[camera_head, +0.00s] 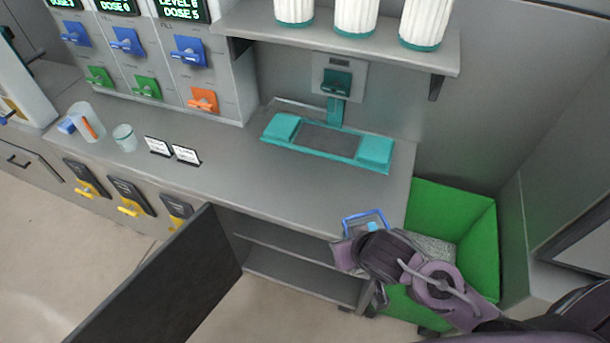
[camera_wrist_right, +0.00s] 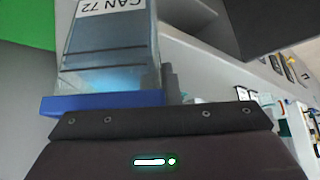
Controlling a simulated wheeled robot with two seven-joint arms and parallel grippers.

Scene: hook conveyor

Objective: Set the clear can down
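The clear can (camera_wrist_right: 108,45) has see-through walls, a blue band and a white label reading CAN 72. In the right wrist view it sits directly in front of my right gripper. In the head view its blue frame (camera_head: 365,219) shows near the counter's right front corner, at the tip of my right gripper (camera_head: 362,238). The gripper appears shut on the can; its fingertips are mostly hidden. I cannot tell whether the can touches the counter (camera_head: 300,187). My left gripper is not in view.
A teal-ended platform (camera_head: 375,152) stands on the counter under a shelf (camera_head: 300,42) of white canisters. A green bin (camera_head: 470,215) with grey granules is at right. A dark cabinet door (camera_head: 160,285) stands open in front. Two clear vessels (camera_head: 125,138) are at left. The middle counter is clear.

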